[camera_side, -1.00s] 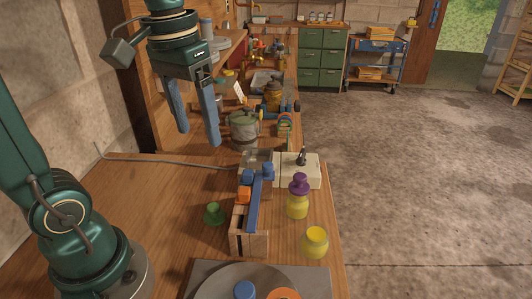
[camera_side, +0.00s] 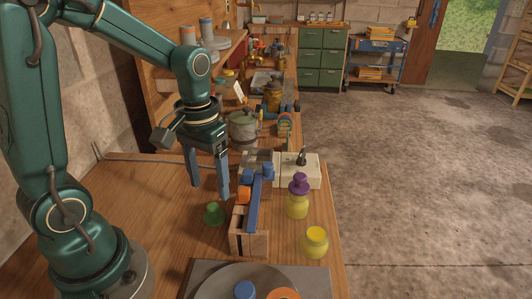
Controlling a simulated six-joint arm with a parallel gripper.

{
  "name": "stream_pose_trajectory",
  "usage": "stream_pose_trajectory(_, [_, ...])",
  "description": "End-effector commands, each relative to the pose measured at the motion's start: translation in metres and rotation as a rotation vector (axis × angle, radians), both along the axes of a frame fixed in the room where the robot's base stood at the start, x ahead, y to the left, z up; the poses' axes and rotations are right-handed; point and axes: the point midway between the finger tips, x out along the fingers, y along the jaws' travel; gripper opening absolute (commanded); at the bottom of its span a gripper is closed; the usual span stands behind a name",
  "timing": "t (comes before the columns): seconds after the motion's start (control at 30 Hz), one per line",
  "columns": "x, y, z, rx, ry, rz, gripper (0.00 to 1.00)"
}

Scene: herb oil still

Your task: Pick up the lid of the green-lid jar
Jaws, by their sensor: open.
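A small green lid (camera_side: 213,214) with a knob-like top lies on the wooden bench, left of a wooden crate. I see no jar under it. My gripper (camera_side: 209,191) is open and empty, fingers pointing down. Its fingertips are above and just behind the lid in the picture, apart from it as far as I can tell. A squat yellow jar (camera_side: 315,242) with no green lid on it stands at the bench's right edge. A yellow-green jar (camera_side: 298,204) with a purple stopper stands behind it.
The wooden crate (camera_side: 247,243) holds blue- and orange-topped items, close right of the lid. A round grey plate (camera_side: 265,282) with blue and orange lids is in front. A white box (camera_side: 303,171) and a grey pot (camera_side: 243,127) stand behind. The bench left of the lid is clear.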

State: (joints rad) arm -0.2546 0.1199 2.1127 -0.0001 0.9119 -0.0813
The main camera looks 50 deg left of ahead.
Motion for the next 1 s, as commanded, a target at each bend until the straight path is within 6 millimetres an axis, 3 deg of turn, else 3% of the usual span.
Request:
stream_pose_trajectory(0.1, [-0.001,0.0,-0.022,-0.002,0.006,0.0,0.73])
stream_pose_trajectory(0.6, [0.0,0.0,-0.072,-0.001,0.003,0.0,0.73])
stream_pose_trajectory(1.0, [0.0,0.0,-0.08,0.001,-0.003,0.0,0.73])
